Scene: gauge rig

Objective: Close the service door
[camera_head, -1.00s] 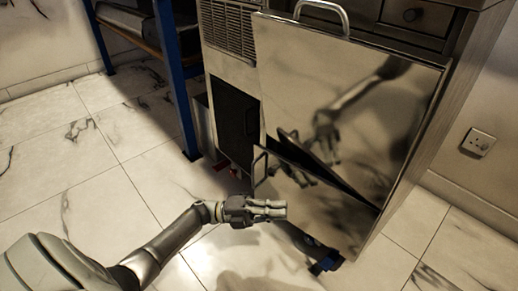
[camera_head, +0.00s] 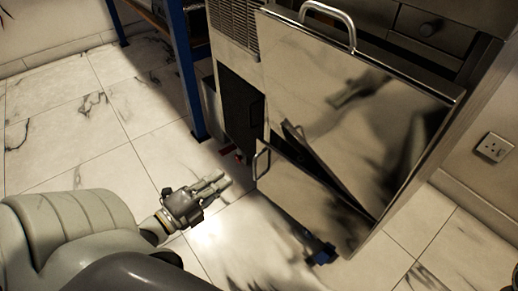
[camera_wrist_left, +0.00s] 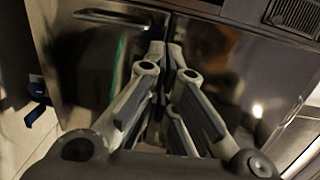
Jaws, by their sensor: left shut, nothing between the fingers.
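A shiny steel front panel (camera_head: 350,95) with a bar handle (camera_head: 329,17) stands out from the cabinet at its top, with a gap behind it. Below it is a lower steel panel (camera_head: 300,200) with a small handle (camera_head: 262,163) at its left edge. I cannot tell for sure which is the service door. My left gripper (camera_head: 217,183) is shut and empty, in front of and to the left of the lower panel, apart from it. In the left wrist view its fingers (camera_wrist_left: 172,62) point at a shiny front with a seam and a bar handle (camera_wrist_left: 122,18). My right gripper is not in view.
A dark opening (camera_head: 238,110) sits at the cabinet's left, below a vent grille (camera_head: 235,25). A blue rack post (camera_head: 186,80) stands left of it. A blue fitting (camera_head: 321,255) is at the cabinet's foot. The marble-tiled floor (camera_head: 90,120) at left is clear.

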